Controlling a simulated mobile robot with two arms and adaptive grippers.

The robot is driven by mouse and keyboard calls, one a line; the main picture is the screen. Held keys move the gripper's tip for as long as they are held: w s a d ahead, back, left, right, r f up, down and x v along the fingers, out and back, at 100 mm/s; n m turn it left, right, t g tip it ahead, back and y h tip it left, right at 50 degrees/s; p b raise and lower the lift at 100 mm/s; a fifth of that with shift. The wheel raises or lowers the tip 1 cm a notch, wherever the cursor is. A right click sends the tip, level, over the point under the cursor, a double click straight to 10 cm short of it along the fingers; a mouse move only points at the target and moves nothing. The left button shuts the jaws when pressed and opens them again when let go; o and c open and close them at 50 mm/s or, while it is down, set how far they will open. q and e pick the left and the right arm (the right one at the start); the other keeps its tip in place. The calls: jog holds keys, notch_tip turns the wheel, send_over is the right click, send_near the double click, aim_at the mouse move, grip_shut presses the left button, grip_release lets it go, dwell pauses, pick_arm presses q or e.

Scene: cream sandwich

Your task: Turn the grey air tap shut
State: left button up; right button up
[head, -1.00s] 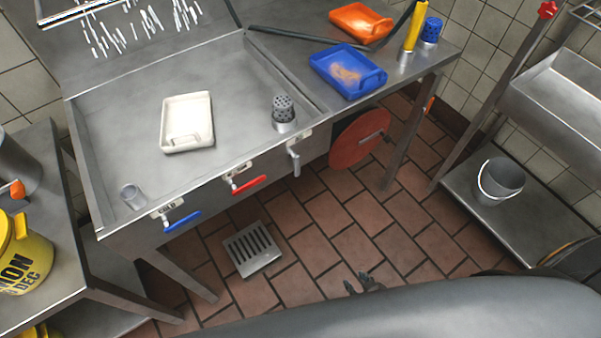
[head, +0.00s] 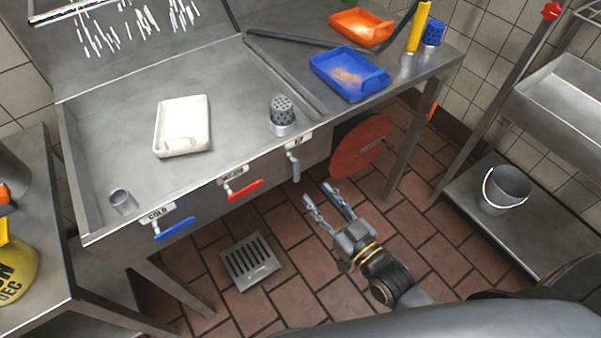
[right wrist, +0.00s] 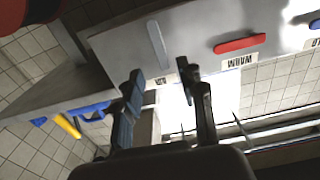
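The grey air tap (head: 294,165) is on the front panel of the steel sink, under a small label at the right end of the row of taps. Its grey lever hangs downward. In the right wrist view, which is upside down, the grey lever (right wrist: 156,43) shows beyond the fingertips. My right gripper (head: 318,193) is open and empty, in front of and a little right of the lever, apart from it. Its two fingers (right wrist: 160,76) are spread in the wrist view. My left gripper is not in view.
The red lever (head: 245,190) of the warm tap and the blue lever (head: 175,228) of the cold tap point sideways, left of the air tap. A red disc (head: 352,158) stands under the counter to the right. A floor drain (head: 250,262) lies below.

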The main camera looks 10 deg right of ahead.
aim_at(298, 171)
jog(key=x, duration=0.8)
jog(key=shift+w+a+f, duration=0.1)
jog(key=shift+w, duration=0.1)
grip_shut()
